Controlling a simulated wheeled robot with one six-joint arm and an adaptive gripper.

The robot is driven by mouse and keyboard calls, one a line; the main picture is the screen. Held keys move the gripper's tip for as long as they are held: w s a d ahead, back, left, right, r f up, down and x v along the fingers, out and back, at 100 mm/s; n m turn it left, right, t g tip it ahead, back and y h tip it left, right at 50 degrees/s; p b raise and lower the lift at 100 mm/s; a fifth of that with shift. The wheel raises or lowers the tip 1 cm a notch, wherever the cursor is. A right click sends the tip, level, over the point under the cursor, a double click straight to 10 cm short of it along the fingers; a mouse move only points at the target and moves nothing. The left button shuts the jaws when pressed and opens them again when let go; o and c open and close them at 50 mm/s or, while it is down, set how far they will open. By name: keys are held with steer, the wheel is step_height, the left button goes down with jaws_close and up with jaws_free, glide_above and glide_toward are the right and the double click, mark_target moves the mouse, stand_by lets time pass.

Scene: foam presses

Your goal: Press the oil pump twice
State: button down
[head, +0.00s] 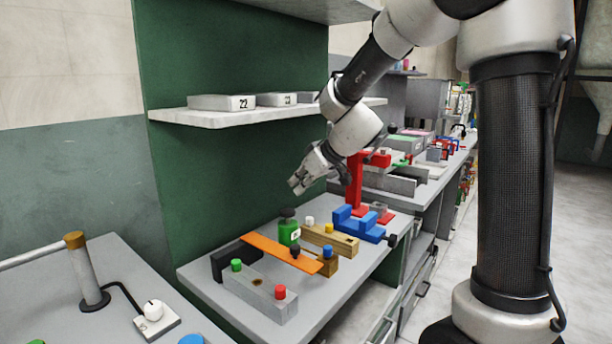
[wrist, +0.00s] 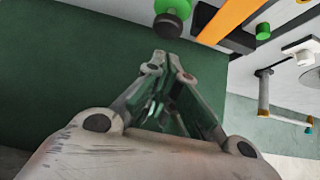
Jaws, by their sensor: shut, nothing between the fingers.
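A small green body with a white label, which looks like the oil pump (head: 288,233), stands on the grey bench among blocks. Its dark round knob (head: 287,212) is on top. In the wrist view the dark knob (wrist: 168,26) is at the top edge, just beyond the fingertips, with part of the green body behind it. My gripper (head: 294,188) is shut and empty, above the knob and apart from it in the head view. The closed fingers also show in the wrist view (wrist: 167,60).
An orange strip (head: 270,249) and a grey block with green and red knobs (head: 258,290) lie in front of the pump. A blue vise (head: 362,224) and a red press (head: 356,185) stand to the right. A shelf (head: 215,118) hangs on the green wall above.

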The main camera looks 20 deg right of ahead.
steer(key=v, duration=0.5)
stand_by(0.3)
steer(key=s+d+f+m+g, duration=0.3)
steer(key=s+f+m, duration=0.1)
steer(key=s, duration=0.4)
steer(key=s+d+r+m+h, duration=0.1)
steer(key=s+d, duration=0.4)
steer(key=s, duration=0.6)
steer(key=s+d+r+m+h, duration=0.1)
steer(key=s+d+h, duration=0.3)
steer(key=s, duration=0.7)
steer(key=shift+d+r+m, duration=0.35)
steer(key=shift+d+m, duration=0.25)
steer(key=shift+d, duration=0.5)
